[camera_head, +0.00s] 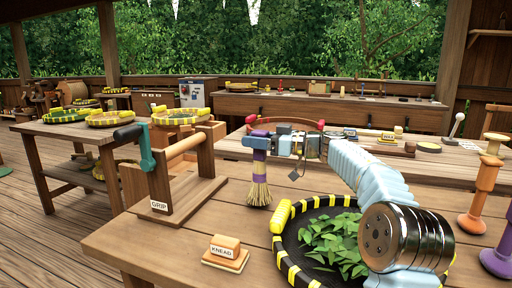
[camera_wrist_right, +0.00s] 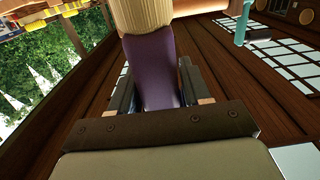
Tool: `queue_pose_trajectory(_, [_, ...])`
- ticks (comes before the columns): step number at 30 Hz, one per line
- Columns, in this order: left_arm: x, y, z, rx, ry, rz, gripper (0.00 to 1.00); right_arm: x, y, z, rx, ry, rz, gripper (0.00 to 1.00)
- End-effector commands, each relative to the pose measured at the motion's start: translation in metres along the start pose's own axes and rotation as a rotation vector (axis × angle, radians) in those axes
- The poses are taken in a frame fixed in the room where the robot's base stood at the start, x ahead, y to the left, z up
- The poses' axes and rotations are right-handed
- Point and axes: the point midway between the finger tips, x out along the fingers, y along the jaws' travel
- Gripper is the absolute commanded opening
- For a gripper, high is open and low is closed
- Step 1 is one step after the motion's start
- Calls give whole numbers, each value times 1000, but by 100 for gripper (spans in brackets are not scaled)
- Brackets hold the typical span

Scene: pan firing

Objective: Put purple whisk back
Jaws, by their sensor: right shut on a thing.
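In the right wrist view the whisk's purple part (camera_wrist_right: 152,65) lies between the two fingers, with pale bristles beyond. Whether the bristle tips touch the table cannot be told. My left gripper is not in view.
A black pan with yellow-striped rim (camera_head: 283,247) holds green leaves, under my right arm. A wooden stand labelled GRIP (camera_head: 160,207) with a teal lever is left of the whisk. A KNEAD block (camera_head: 225,250) sits in front. Orange (camera_head: 483,190) and purple (camera_head: 498,260) stands are at right.

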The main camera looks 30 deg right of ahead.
Motion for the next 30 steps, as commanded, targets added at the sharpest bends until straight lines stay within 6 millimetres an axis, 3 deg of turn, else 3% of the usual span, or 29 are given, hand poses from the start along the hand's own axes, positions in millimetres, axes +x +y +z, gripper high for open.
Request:
queue_pose_trajectory(3, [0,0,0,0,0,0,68,0,0,12,1,2,-1,8])
queue_pose_trajectory(13, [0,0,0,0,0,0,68,0,0,15,0,1,0,8])
queue_pose_trajectory(14, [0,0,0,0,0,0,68,0,0,16,0,1,0,48])
queue_pose_trajectory(18, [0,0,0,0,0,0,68,0,0,15,0,1,-1,70])
queue_pose_trajectory(30, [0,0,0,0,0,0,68,-3,0,18,0,0,1,73])
